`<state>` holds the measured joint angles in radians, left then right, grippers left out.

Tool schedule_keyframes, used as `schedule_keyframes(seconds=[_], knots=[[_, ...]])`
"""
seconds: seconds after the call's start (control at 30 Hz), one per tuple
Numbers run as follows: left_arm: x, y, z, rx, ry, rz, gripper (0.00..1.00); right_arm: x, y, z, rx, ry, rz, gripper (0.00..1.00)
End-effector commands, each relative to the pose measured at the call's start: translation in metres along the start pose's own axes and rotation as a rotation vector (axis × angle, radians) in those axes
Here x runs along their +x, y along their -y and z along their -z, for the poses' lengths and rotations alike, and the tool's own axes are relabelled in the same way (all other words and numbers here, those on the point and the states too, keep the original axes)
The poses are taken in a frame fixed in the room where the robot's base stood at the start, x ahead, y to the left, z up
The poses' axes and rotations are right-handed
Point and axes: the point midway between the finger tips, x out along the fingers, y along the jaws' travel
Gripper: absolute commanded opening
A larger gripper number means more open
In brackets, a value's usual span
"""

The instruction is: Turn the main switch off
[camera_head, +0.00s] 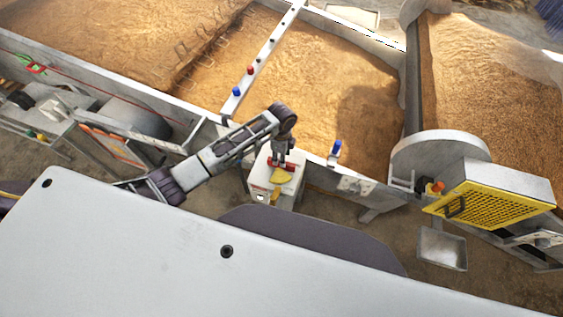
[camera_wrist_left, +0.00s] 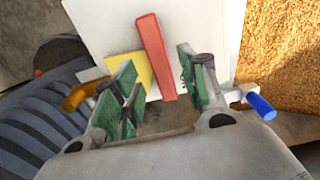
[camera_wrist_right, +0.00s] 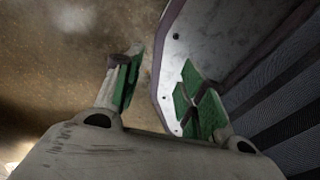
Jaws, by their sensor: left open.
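The main switch looks like a red handle (camera_wrist_left: 154,55) beside a yellow plate (camera_wrist_left: 128,68) on a white box. In the head view the white box (camera_head: 260,182) stands at the centre, with the yellow plate (camera_head: 283,176) on its top and the red handle (camera_head: 291,166) partly behind my gripper. My left gripper (camera_head: 281,158) is directly over the box. In the left wrist view its fingers (camera_wrist_left: 160,85) are apart, with the red handle showing between them; I cannot tell whether they touch it. My right gripper (camera_wrist_right: 162,88) is open and empty, and outside the head view.
A blue-ended lever (camera_head: 336,150) stands right of the box; its blue handle (camera_wrist_left: 261,106) shows beside my left gripper. Grain bins (camera_head: 310,75) lie behind, with a rail (camera_head: 265,55) bearing red and blue knobs. A yellow grille (camera_head: 487,210) is at the right.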

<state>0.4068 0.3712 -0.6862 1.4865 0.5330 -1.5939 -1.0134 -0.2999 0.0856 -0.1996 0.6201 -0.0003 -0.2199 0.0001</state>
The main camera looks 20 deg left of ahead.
Motion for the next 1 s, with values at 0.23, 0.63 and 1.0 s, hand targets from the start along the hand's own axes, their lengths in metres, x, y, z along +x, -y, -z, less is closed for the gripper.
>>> schedule_keyframes(seconds=[0.23,0.63,1.0], knots=[[0.031,-0.001,0.000,-0.001,0.000,-0.002,0.43,0.002,-0.005,-0.001,-0.002,0.001,-0.006,0.40],[0.046,0.000,0.000,0.001,-0.001,0.001,0.43,0.003,-0.004,0.001,0.000,-0.002,-0.004,0.40],[0.046,0.000,0.000,0.000,0.000,0.000,0.18,0.003,0.008,0.004,0.005,-0.005,0.008,0.40]])
